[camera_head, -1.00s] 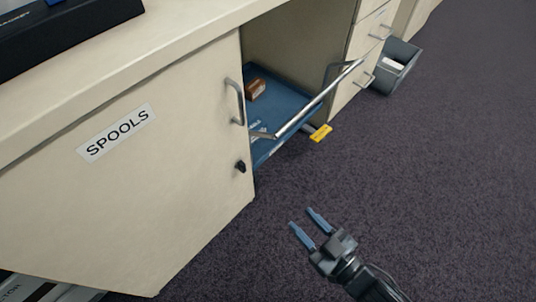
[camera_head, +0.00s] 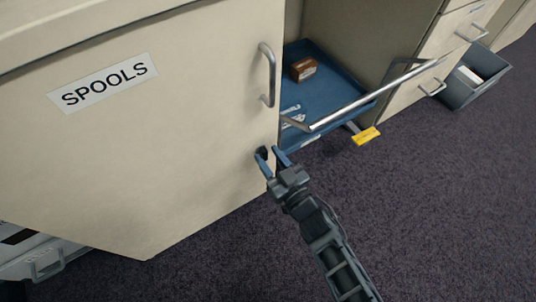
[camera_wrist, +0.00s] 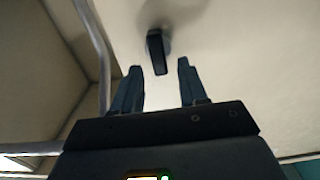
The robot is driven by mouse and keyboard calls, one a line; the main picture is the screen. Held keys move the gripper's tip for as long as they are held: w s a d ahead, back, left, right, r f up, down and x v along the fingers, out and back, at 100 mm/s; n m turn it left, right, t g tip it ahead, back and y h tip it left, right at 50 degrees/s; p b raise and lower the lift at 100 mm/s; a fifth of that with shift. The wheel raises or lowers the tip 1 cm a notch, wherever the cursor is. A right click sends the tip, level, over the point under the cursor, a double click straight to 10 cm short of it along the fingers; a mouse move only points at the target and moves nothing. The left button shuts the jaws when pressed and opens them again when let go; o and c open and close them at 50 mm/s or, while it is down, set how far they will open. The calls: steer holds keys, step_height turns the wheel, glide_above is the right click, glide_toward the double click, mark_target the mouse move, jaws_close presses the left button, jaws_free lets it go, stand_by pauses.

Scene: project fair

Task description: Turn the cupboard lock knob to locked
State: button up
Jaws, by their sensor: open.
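The cupboard door (camera_head: 190,130) is cream, carries a SPOOLS label (camera_head: 103,82) and looks closed. Its black lock knob (camera_head: 263,152) sits low near the right edge, partly hidden by my gripper in the head view. In the wrist view the knob (camera_wrist: 157,52) shows as a dark elongated tab on a round base. It lies just beyond the fingertips, roughly in line with the gap between them. My gripper (camera_head: 269,155) is open and empty at the knob; its fingers (camera_wrist: 160,72) also show in the wrist view. I cannot tell any contact.
A metal door handle (camera_head: 268,75) stands above the knob. A grey bin (camera_head: 475,78) stands farther right.

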steer(key=shift+w+a, duration=0.45)
steer(key=shift+w, duration=0.15)
jaws_close()
